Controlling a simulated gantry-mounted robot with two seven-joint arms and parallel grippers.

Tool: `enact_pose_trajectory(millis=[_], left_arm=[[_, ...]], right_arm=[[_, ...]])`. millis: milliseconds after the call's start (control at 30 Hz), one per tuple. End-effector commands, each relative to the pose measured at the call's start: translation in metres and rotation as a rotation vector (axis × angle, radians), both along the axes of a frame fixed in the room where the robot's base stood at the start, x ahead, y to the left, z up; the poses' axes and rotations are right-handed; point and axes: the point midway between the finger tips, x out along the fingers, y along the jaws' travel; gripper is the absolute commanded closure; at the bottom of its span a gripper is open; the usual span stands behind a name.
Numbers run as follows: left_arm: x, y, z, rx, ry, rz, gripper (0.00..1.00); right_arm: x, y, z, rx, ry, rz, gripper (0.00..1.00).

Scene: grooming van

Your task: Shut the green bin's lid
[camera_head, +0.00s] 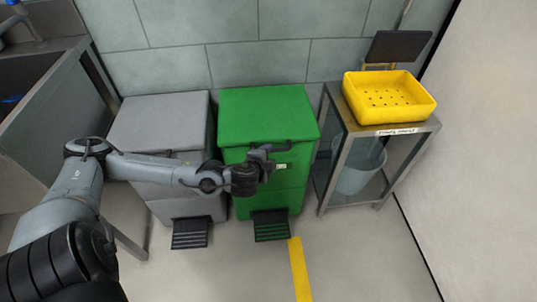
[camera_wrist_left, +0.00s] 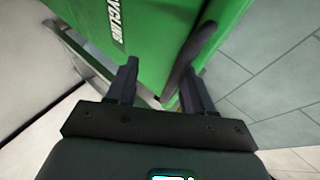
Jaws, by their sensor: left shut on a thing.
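The green bin (camera_head: 262,190) stands against the tiled wall. Its green lid (camera_head: 265,112) lies flat across the top and looks down on the body; I cannot tell whether a small gap is left at the front. A dark handle (camera_head: 285,145) shows at the lid's front edge. My left gripper (camera_head: 270,160) is at the front of the bin, shut on this handle. In the left wrist view the handle (camera_wrist_left: 186,62) runs between the fingers, close to the bin's green face (camera_wrist_left: 150,55). My right gripper is out of view.
A grey bin (camera_head: 165,125) stands close on the left. On the right a metal stand (camera_head: 345,150) carries a yellow tray (camera_head: 390,97), with a pale bucket (camera_head: 357,168) below. Pedals (camera_head: 270,226) stick out at floor level. The floor in front is clear.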

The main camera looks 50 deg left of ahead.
Motion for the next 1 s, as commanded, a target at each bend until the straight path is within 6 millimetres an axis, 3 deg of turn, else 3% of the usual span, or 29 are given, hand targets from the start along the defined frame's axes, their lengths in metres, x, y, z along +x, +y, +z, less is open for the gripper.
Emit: enact_pose_trajectory(millis=[500, 1000], left_arm=[[-0.055, -0.038, 0.044, 0.000, 0.000, -0.010, 0.60], [-0.069, -0.046, 0.057, 0.000, -0.004, -0.005, 0.60]], right_arm=[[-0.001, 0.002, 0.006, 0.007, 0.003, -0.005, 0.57], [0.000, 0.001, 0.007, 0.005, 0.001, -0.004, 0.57]])
